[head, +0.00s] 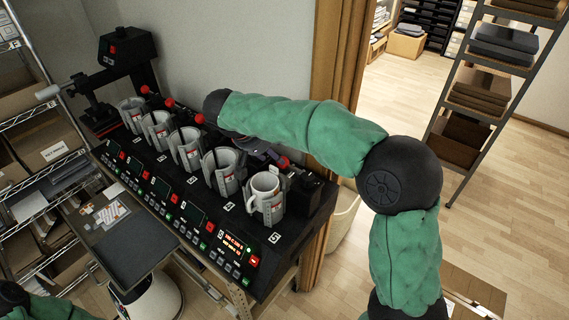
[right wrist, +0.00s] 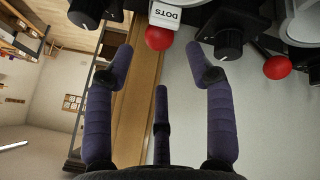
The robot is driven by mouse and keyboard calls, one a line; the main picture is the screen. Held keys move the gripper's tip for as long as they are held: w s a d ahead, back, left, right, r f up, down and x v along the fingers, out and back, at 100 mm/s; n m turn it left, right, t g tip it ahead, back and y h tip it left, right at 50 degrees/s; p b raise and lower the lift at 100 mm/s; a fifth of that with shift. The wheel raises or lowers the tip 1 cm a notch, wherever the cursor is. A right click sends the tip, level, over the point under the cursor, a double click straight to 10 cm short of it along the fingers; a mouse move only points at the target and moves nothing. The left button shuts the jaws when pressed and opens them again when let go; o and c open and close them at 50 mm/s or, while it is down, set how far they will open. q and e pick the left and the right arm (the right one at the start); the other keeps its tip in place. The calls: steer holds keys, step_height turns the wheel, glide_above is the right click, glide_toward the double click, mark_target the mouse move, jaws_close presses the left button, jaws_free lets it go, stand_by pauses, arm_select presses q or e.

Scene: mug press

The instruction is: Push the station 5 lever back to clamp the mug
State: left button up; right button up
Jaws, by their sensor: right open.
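The mug press is a long black machine with a row of numbered stations. The station 5 mug (head: 265,190) is pale and upright in its grey wrap at the near right end. The station 5 lever's red knob (head: 282,162) is behind that mug, below my right forearm. In the right wrist view this knob (right wrist: 158,38) lies ahead of my right gripper (right wrist: 158,72), between the lines of its two fingers. The fingers are wide apart and empty. In the head view my green-sleeved right arm mostly hides this gripper. My left gripper is out of view; only its sleeve shows.
Several other stations with grey wraps run to the left, with red-knobbed levers (head: 169,103) behind. A neighbouring red knob (right wrist: 277,67) is right of my right gripper in the wrist view. The station 5 display (head: 234,243) is lit. A door frame (head: 338,50) stands close behind.

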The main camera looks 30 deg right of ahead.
mark_target(289, 167)
steer(key=x, duration=0.9)
steer(key=shift+d+f+p, duration=0.2)
steer(key=shift+f+p, duration=0.15)
steer(key=shift+f, duration=0.05)
jaws_close()
